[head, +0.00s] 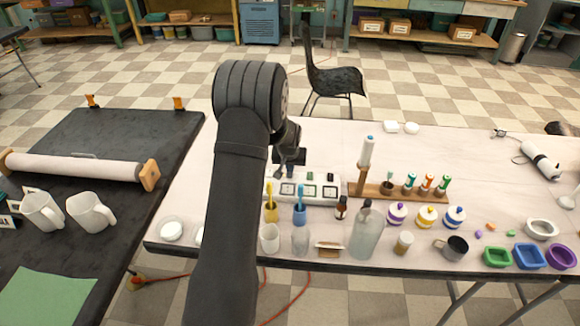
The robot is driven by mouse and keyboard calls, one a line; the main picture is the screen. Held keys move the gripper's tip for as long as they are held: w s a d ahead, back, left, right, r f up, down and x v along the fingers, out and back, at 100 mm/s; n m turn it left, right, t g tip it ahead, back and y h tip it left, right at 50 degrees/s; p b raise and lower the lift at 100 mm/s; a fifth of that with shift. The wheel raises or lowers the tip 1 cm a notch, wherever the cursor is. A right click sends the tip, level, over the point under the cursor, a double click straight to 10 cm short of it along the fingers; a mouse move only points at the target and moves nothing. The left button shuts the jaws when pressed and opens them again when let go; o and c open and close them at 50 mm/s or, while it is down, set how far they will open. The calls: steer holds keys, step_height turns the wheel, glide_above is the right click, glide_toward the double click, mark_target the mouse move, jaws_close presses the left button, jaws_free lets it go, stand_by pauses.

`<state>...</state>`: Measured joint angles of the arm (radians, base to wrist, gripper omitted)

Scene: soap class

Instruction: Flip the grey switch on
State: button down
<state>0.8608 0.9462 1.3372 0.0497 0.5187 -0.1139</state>
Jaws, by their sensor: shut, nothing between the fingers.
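A white switch box (322,196) lies on the pale table in the head view, with several dark-framed switches along its face. At this size I cannot tell which one is the grey switch or how its lever stands. My gripper (289,172) is shut and empty, at the back edge of the box near its left part. I cannot tell whether it touches the box. My arm hides the left end of the box.
Yellow (270,210) and blue (300,212) handled tools stand in cups in front of the box. A clear bottle (366,235) and a wooden rack (400,191) with several coloured-capped tubes stand right. White mugs (91,211) stand on the dark left table.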

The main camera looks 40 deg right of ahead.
steer(key=shift+s+a+f, duration=0.1)
steer(key=shift+s+a, duration=0.05)
steer(key=shift+a, duration=0.05)
steer(key=shift+s+a, duration=0.4)
steer(key=shift+s, duration=0.05)
steer(key=shift+r, duration=0.65)
steer(key=v, duration=1.3)
steer(key=shift+w+d, duration=0.2)
